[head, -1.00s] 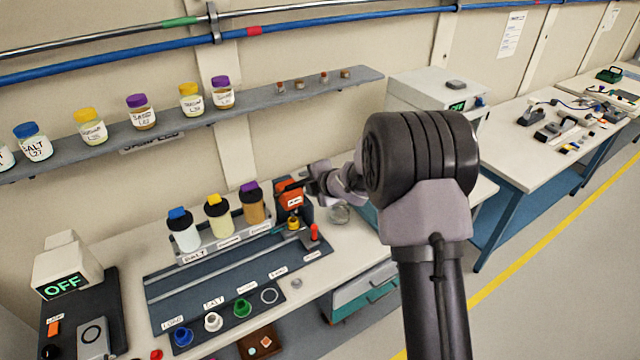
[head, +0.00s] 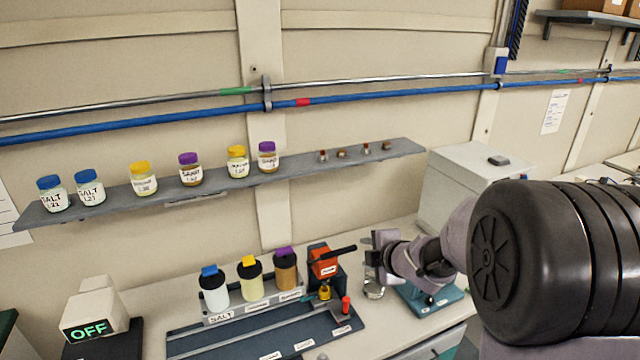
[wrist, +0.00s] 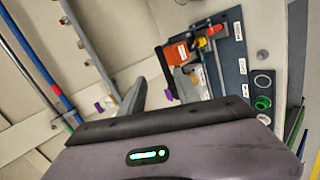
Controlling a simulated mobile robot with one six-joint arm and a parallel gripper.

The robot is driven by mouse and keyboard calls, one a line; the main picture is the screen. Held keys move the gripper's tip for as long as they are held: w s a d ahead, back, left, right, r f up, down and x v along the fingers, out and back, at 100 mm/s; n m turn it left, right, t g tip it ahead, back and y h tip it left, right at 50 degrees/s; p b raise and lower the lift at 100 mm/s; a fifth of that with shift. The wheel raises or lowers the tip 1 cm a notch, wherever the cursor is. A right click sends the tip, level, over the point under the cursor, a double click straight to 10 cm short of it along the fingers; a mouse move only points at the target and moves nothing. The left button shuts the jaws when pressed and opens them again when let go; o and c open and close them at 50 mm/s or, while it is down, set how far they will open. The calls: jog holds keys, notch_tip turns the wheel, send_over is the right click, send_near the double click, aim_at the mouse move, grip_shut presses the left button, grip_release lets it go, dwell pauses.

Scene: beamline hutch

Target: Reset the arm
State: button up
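My gripper (head: 374,250) is in the head view at the end of my arm, above the bench and just right of the orange block (head: 323,265) with its black lever. Its two fingers look apart, with nothing seen between them. In the wrist view the fingers (wrist: 160,92) also stand apart, in front of the orange block (wrist: 177,54). I cannot tell the exact gap between gripper and lever.
Capped jars (head: 190,175) stand on the wall shelf (head: 300,165). Three bottles (head: 252,280) stand in a rack on the bench. A box showing OFF (head: 95,318) is at left, a white instrument (head: 470,185) behind my arm. Bare bench (head: 150,300) lies left of the rack.

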jog(key=s+d+f+m+g+h+b, duration=0.1)
jog(key=s+d+m+h+b, duration=0.1)
jog(key=s+m+b, duration=0.35)
jog(key=s+d+f+m+h+b, duration=0.1)
jog(key=s+m+h+b, duration=0.1)
jog(key=s+m+b, duration=0.3)
jog(key=s+a+f+m+g+y+b, duration=0.1)
jog(key=s+a+f+m+b, duration=0.1)
jog(key=s, duration=0.6)
jog(key=s+a+f+m+g+y+b, duration=0.1)
jog(key=s+a+f+m+b, duration=0.2)
jog(key=s+m, duration=0.4)
jog(key=s+a+f+m+g+y+b, duration=0.2)
jog(key=s+a+f+m, duration=0.2)
jog(key=s, duration=0.6)
jog(key=shift+a+f+b, duration=0.35)
jog(key=shift+a+f, duration=0.1)
jog(key=shift+a, duration=0.4)
